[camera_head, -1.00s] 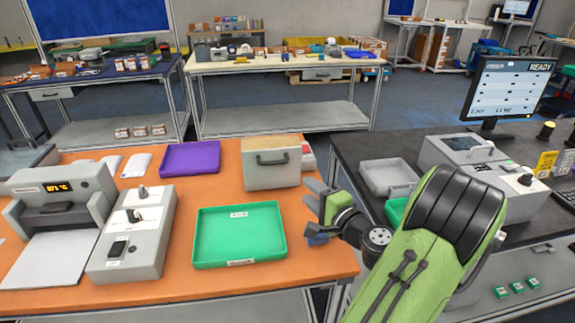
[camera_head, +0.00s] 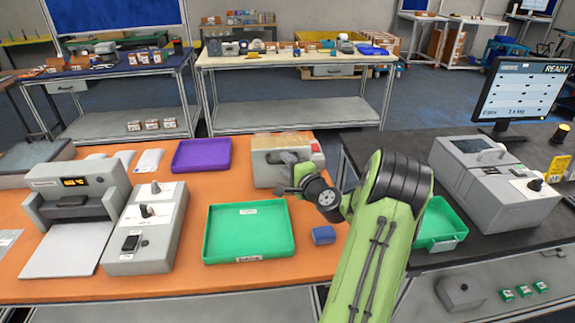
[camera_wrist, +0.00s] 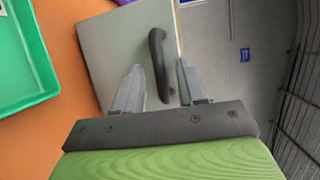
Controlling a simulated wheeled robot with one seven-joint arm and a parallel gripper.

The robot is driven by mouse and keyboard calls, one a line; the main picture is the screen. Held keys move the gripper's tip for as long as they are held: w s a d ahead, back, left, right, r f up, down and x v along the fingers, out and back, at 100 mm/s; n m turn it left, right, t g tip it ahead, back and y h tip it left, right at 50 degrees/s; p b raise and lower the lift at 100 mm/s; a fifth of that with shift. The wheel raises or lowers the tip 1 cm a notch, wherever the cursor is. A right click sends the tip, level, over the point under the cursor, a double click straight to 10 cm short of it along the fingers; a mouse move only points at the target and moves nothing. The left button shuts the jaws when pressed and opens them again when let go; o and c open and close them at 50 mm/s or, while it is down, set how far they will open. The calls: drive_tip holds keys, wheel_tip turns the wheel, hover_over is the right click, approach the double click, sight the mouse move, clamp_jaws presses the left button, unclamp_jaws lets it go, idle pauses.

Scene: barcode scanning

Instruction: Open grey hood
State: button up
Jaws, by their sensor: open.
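The grey hood appears to be the grey box (camera_head: 266,172) with a brownish top at the back right of the orange table. In the wrist view its grey front face (camera_wrist: 110,45) carries a black curved handle (camera_wrist: 157,60). My gripper (camera_head: 287,166) is in front of the box and partly covers its front in the head view. In the wrist view my gripper (camera_wrist: 160,78) is open, one finger on each side of the handle in the picture. Whether the fingers touch the handle cannot be told. The box looks closed.
A green tray (camera_head: 250,257) and a small blue block (camera_head: 323,235) lie before the box. A purple tray (camera_head: 201,155) is to its left. Grey devices (camera_head: 147,228) stand further left. Right, the black table holds another green tray (camera_head: 441,240) and a grey machine (camera_head: 490,185).

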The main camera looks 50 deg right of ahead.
sight(282, 150)
clamp_jaws()
drive_tip(key=p, duration=0.1)
drive_tip(key=r+p, duration=0.1)
drive_tip(key=p, duration=0.2)
drive_tip(key=shift+w+d+r+g, duration=0.25)
drive_tip(key=shift+w+r+g, duration=0.05)
drive_tip(key=shift+w+r, duration=0.1)
drive_tip(key=w+d+r+p, duration=0.1)
drive_tip(key=p, duration=0.4)
drive_tip(key=shift+m+g+y, duration=0.3)
drive_tip(key=shift+g, duration=0.1)
drive_tip(key=shift+w+d+g+p, duration=0.3)
drive_tip(key=shift+p, duration=0.55)
drive_tip(key=shift+f, duration=0.1)
